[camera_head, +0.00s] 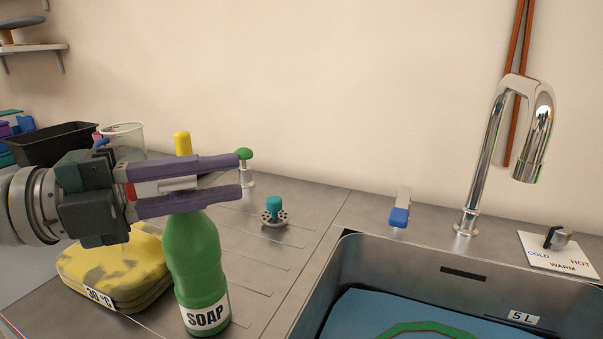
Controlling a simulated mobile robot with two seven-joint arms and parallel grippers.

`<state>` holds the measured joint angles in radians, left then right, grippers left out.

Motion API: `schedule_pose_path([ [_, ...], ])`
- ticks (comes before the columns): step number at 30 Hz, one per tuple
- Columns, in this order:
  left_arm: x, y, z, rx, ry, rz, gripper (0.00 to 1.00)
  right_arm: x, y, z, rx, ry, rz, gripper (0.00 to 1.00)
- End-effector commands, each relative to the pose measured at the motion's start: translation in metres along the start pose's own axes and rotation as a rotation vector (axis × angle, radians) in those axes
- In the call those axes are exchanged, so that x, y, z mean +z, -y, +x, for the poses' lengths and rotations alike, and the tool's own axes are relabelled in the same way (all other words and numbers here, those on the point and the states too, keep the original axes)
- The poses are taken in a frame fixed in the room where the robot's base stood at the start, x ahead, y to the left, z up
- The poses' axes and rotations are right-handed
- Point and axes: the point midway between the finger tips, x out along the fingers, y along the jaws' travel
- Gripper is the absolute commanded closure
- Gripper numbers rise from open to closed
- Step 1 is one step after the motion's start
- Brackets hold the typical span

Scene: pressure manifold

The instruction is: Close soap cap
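A green soap bottle (196,263) with a white SOAP label stands upright on the metal counter at the left of the sink. My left gripper (241,176) comes in from the left, its purple fingers apart one above the other, and crosses the top of the bottle in the picture. The fingers hide the bottle's neck. A yellow cylinder (182,142) shows just above the upper finger, in line with the bottle; it looks like its cap, but I cannot tell how it joins the bottle. I see nothing clamped between the fingertips. My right gripper is not in view.
A yellow sponge-like block (115,267) marked 30 °C lies left of the bottle. A green-topped metal post (247,168) and a teal-knobbed drain piece (274,211) stand behind. The sink (345,262), faucet (482,165) and blue-ended lever (400,213) are at right.

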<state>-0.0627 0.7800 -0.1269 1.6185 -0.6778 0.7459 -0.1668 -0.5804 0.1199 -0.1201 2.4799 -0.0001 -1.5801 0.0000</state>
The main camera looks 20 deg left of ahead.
Motion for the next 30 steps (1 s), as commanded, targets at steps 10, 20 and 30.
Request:
schedule_pose_path([
  [10,0.0,0.0,0.0,0.0,0.0,-0.001,0.6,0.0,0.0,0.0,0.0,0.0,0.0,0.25],
  [20,0.0,-0.004,-0.043,0.006,0.001,-0.004,0.6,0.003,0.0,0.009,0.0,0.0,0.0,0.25],
  [30,0.0,-0.001,-0.094,0.002,0.001,-0.002,0.6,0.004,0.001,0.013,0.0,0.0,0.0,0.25],
])
